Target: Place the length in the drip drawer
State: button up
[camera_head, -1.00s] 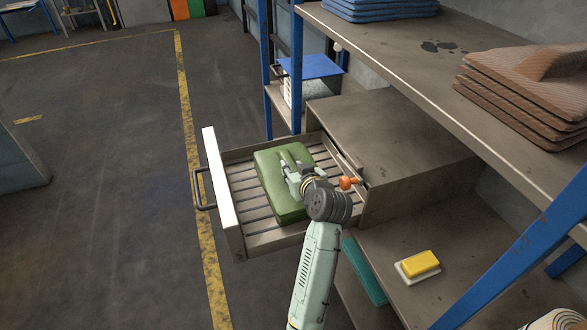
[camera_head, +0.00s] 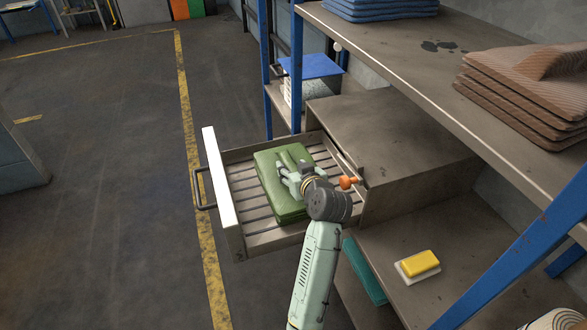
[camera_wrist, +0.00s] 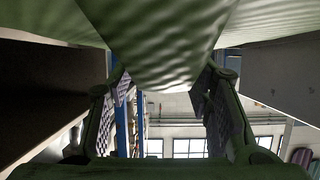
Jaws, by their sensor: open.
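The green folded length (camera_head: 267,176) lies flat on the slatted floor of the open drip drawer (camera_head: 232,238). My gripper (camera_head: 290,167) is over the right part of the length, with its fingers spread. In the wrist view the length's rippled green fabric (camera_wrist: 155,45) fills the upper middle, and the two fingers stand apart with open space between them. Whether the fingers still touch the fabric is hard to tell. My wrist hides part of the drawer's right side.
The drawer's white front panel (camera_head: 220,190) and dark handle (camera_head: 201,188) stick out over the floor. Its grey housing (camera_head: 395,150) is on the right. An orange knob (camera_head: 348,182) sits beside my wrist. A blue shelf post (camera_head: 297,70) stands behind the drawer, and brown folded fabric (camera_head: 530,95) lies above right.

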jog(key=v, duration=1.2)
jog(key=shift+b, duration=0.35)
jog(key=shift+a+r, duration=0.1)
